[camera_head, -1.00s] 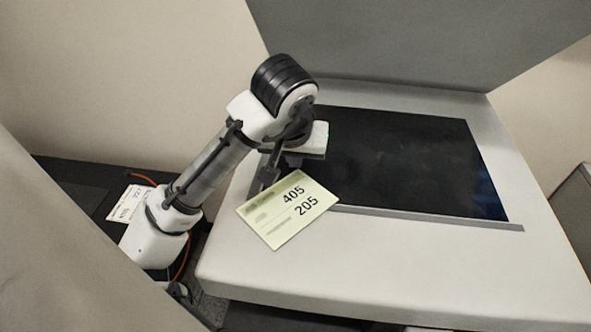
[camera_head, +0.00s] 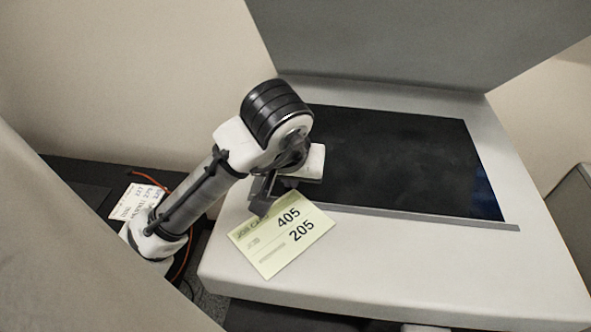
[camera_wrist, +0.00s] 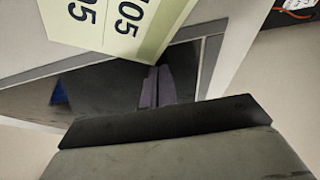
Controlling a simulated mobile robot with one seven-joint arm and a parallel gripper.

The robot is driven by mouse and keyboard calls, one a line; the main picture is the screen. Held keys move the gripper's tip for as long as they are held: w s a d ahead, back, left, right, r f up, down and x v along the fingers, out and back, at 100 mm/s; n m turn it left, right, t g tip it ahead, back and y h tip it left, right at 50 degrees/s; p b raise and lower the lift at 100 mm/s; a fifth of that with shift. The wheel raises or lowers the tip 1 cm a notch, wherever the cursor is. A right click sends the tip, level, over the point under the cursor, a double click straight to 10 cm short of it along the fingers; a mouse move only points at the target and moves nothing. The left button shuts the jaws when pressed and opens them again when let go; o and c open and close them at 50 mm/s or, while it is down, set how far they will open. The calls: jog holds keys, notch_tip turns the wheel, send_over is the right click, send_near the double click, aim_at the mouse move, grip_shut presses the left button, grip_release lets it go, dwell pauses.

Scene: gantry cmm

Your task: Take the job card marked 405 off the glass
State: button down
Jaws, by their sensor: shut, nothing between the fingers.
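The pale green job card marked 405 (camera_head: 283,236), with 205 printed below, is at the front left of the dark glass (camera_head: 400,165). In the head view it overlaps the pale table's front left part. The card (camera_wrist: 118,22) shows cut off at the top of the wrist view, with one corner over the glass's grey edge. I cannot tell whether it lies flat or touches my fingers. My gripper (camera_head: 290,182) is just behind the card, shut and empty; its fingers (camera_wrist: 156,87) are close to the card's corner in the wrist view.
A grey edge strip (camera_head: 440,218) runs along the glass's front. A large grey panel (camera_head: 420,45) rises behind. The pale table (camera_head: 430,270) is bare in front and to the right. At left, white labelled papers (camera_head: 137,202) and an orange cable (camera_head: 150,177) lie on a dark surface.

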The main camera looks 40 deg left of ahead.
aim_at(288, 201)
jog(key=shift+s+d+p, duration=0.1)
jog(key=shift+s+d, duration=0.2)
jog(key=shift+s, duration=0.3)
jog(key=shift+s+d+p, duration=0.1)
jog(key=shift+s+d, duration=0.15)
jog(key=shift+s, duration=0.35)
jog(key=shift+s+d+p, duration=0.1)
jog(key=shift+s+d, duration=0.2)
jog(key=shift+s, duration=0.3)
jog(key=shift+r+p, duration=0.3)
jog(key=shift+r, duration=2.7)
